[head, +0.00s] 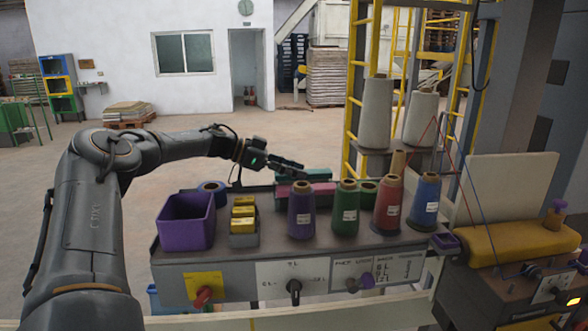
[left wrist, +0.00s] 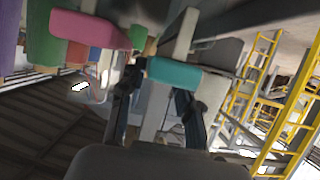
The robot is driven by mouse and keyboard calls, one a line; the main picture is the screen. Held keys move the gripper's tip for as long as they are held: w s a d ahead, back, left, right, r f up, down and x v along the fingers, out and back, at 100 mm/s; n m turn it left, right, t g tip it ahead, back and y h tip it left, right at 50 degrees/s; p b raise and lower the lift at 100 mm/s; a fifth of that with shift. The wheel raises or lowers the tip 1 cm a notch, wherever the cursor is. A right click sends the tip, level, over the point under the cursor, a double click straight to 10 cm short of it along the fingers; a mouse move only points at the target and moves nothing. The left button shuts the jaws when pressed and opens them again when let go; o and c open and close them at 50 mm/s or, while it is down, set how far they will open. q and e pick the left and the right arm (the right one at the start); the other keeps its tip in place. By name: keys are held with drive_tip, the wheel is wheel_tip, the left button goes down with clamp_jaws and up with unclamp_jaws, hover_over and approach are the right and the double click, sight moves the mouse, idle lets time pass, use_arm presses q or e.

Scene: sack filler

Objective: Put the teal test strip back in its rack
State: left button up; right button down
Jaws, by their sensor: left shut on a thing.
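The teal test strip (head: 317,174) is at the back of the machine's top, just behind and above the pink strip (head: 322,187). My left gripper (head: 290,166) is shut on the teal strip, which also shows between the fingertips in the left wrist view (left wrist: 175,73). The pink strip also shows in the left wrist view (left wrist: 88,28). The grey rack (head: 281,203) is at the pink strip's left end and is mostly hidden by the thread cones. I cannot tell whether the teal strip touches the rack. My right gripper is not in view.
Purple (head: 301,212), green (head: 346,210), red (head: 388,204) and blue (head: 425,203) thread cones stand in front of the strips. A purple bin (head: 187,222) and a holder with yellow blocks (head: 243,224) stand to the left. A blue tape roll (head: 213,191) lies behind them.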

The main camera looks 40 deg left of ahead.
use_arm(q)
drive_tip(key=shift+f+b, duration=0.3)
drive_tip(key=shift+f, duration=0.2)
drive_tip(key=o, duration=1.2)
